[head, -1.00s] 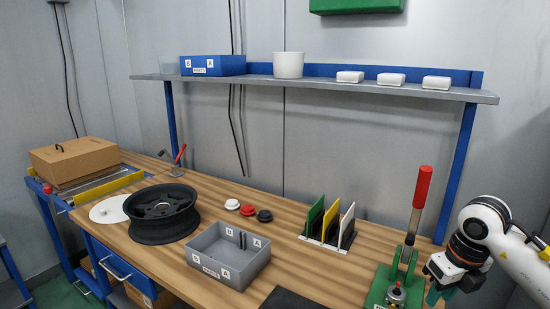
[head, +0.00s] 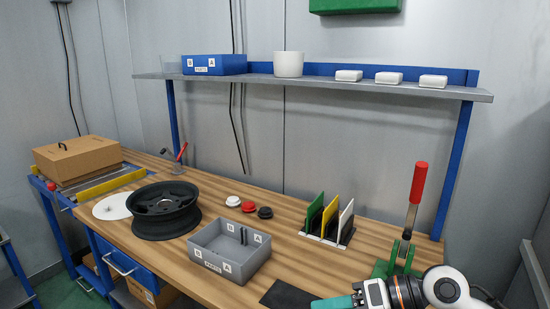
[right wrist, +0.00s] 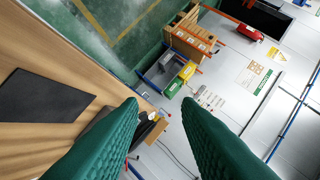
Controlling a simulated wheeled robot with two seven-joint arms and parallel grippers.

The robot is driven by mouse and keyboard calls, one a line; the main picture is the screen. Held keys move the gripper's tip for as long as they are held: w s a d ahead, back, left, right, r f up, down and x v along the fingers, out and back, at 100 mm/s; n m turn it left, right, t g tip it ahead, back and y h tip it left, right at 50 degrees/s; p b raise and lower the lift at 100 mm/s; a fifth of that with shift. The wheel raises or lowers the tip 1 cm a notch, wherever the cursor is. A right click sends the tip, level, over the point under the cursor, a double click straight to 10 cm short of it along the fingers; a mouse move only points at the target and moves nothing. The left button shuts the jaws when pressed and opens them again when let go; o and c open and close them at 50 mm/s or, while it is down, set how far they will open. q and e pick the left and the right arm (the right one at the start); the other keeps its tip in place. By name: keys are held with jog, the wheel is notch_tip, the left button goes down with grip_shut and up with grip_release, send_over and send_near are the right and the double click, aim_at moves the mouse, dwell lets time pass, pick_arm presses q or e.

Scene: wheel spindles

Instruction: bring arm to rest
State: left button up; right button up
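My right gripper (head: 338,302) is at the bottom edge of the head view, in front of the green press (head: 397,262) with the red handle. Its teal fingers point left, above the front of the bench near the black mat (head: 288,294). In the right wrist view the two green fingers (right wrist: 160,103) stand well apart with nothing between them. My left arm and gripper are not in view.
The wooden bench (head: 290,218) holds a black wheel rim (head: 163,222), a grey parts bin (head: 222,267), a rack with coloured plates (head: 328,226) and several small caps. A shelf (head: 330,83) runs above. The right wrist view shows open floor (right wrist: 120,30) beyond the bench edge.

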jog(key=s+a+r+m+t+y, duration=0.1)
jog(key=a+r+m+t+y, duration=0.2)
jog(key=a+r+y, duration=0.15)
jog(key=w+d+r+m+t+h, duration=0.1)
jog(key=d+r+m+t, duration=0.15)
jog(key=m+t, duration=0.4)
jog(key=w+d+r+m+t+h, duration=0.1)
jog(key=d+m+t, duration=0.2)
jog(key=m+t, duration=0.4)
jog(key=s+d+f+m+g+h, duration=0.25)
jog(key=d+f+m+h, duration=0.35)
jog(key=f+m+h, duration=0.3)
jog(key=s+d+f+m+g+h, duration=0.25)
jog(key=d+f+m+h, duration=0.35)
jog(key=f+m+h, duration=0.35)
jog(key=s+a+f+m+g+y, duration=0.1)
jog(key=s+f+m+g+y, duration=0.1)
jog(key=s+f+g, duration=0.55)
jog(key=s+a+f+m+g+y, duration=0.1)
jog(key=s+f+m+g, duration=0.3)
jog(key=s, duration=0.7)
notch_tip(320, 180, down, 29)
jog(key=s+n, duration=0.2)
jog(key=n, duration=0.1)
jog(key=s+d+f+g, duration=0.2)
jog(key=s+f, duration=1.2)
jog(key=s, duration=0.1)
jog(key=shift+s+d, duration=0.25)
jog(key=shift+s, duration=0.05)
